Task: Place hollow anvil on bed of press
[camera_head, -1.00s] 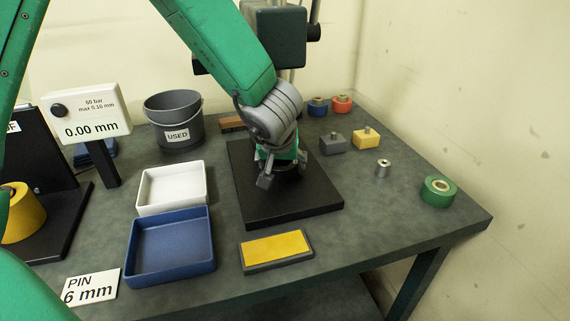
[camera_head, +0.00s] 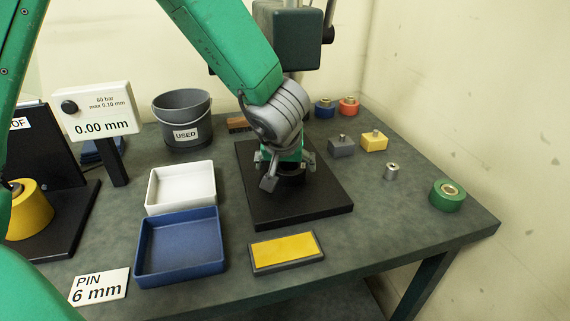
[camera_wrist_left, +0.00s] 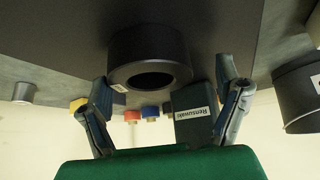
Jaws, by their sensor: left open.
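The hollow anvil is a short black ring-shaped cylinder (camera_wrist_left: 150,62) with a round opening and a small pale tag. It stands on the black press bed (camera_head: 300,213), which also fills the top of the wrist view (camera_wrist_left: 230,25). In the head view the anvil (camera_head: 292,180) is partly hidden under my wrist. My left gripper (camera_head: 287,168) is open just above and around it. In the wrist view the two fingers (camera_wrist_left: 163,95) stand apart on either side of the anvil, with gaps showing. My right gripper is not in view.
The press head (camera_head: 290,38) stands behind my arm. A white tray (camera_head: 181,205), a blue tray (camera_head: 178,272) and a yellow-topped pad (camera_head: 286,252) lie near the bed. A grey bucket (camera_head: 183,113) is behind. Small blocks and a green roll (camera_head: 446,195) sit at the right.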

